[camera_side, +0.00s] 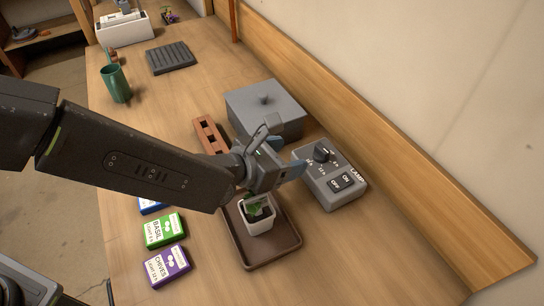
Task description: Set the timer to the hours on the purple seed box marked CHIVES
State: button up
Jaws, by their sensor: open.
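The purple seed box (167,265) marked CHIVES lies flat at the front left of the bench. A LIGHT line with hours is printed under its name, but the number is too small to read surely. The grey timer (345,192), labelled LAMP, sits right of centre. Its dark round dial (322,155) has small marks around it that I cannot all read. ON and OFF buttons (342,182) are beside the dial. My gripper (279,157) is open and empty, just left of the timer and apart from the dial. It hangs above and behind the potted seedling.
A white pot (257,218) with a seedling stands on a brown tray (284,243). A green BASIL box (164,229) and a partly hidden blue box (150,206) lie beyond the purple one. A grey lidded box (264,108) and brick (208,134) stand behind my gripper. Front-right bench is clear.

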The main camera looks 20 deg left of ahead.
jog(key=shift+v, duration=1.65)
jog(key=w+a+r+n+t+y, duration=0.25)
jog(key=w+n+y, duration=0.2)
jog(key=n, duration=0.45)
jog(key=n+g+y, duration=0.1)
jog(key=n+g, duration=0.9)
jog(key=n, duration=1.7)
send_near(321, 149)
jog(key=x, duration=0.9)
jog(key=shift+w, duration=0.1)
